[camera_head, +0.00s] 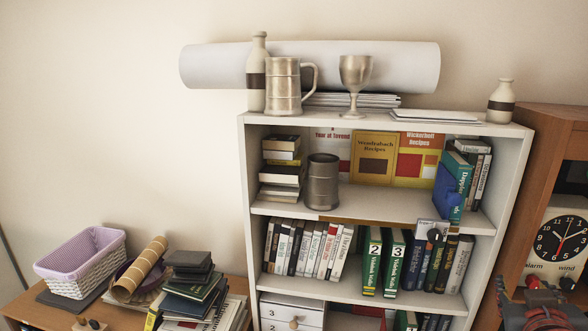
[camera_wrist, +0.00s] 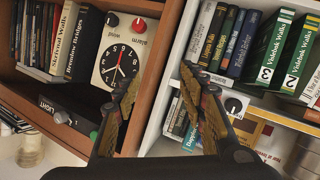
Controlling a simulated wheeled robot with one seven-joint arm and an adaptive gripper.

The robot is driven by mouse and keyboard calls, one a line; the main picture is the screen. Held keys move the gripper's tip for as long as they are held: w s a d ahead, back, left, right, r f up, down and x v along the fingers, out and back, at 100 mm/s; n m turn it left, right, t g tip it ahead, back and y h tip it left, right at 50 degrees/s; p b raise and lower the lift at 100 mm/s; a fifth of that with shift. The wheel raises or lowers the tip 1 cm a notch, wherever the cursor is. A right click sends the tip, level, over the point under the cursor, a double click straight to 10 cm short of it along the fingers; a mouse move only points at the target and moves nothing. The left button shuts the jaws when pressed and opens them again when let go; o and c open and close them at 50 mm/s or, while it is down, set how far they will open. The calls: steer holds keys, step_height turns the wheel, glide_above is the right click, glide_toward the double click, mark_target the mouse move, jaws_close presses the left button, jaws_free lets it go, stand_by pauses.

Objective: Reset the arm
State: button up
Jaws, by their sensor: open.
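My gripper (camera_wrist: 163,80) shows in the wrist view with its two dark fingers spread apart and nothing between them. Its fingers point towards the upright between a brown wooden cabinet (camera_wrist: 165,28) and a white bookcase (camera_wrist: 172,55). A black-faced clock (camera_wrist: 119,64) in the cabinet appears behind the left finger. Books in the bookcase appear behind and beside the right finger. I cannot tell how far the fingertips are from the furniture. The clock also shows in the head view (camera_head: 562,237) at the right edge.
A tankard (camera_head: 283,86), a goblet (camera_head: 355,78) and bottles stand on top of the bookcase, before a white roll (camera_head: 215,66). A metal mug (camera_head: 322,182) and a blue object (camera_head: 447,190) are on its upper shelf. A basket (camera_head: 82,262) and books crowd the low desk.

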steer(key=s+a+f+n+g+y+b, duration=0.1)
steer(key=s+a+f+y+b, duration=0.1)
steer(key=a+f+b, duration=0.5)
steer(key=s+a+f+n+g+y+b, duration=0.1)
steer(key=a+f+y+b, duration=0.3)
steer(key=f, duration=1.4)
steer(key=s+a+f+n+g+y+b, duration=0.1)
steer(key=s+a+f+g+y+b, duration=0.2)
steer(key=a+f+b, duration=0.7)
steer(key=s+a+f, duration=0.1)
steer(key=a+f, duration=0.2)
steer(key=shift+a+f+b, duration=0.25)
steer(key=shift+a+b, duration=0.15)
steer(key=shift+s+r, duration=0.1)
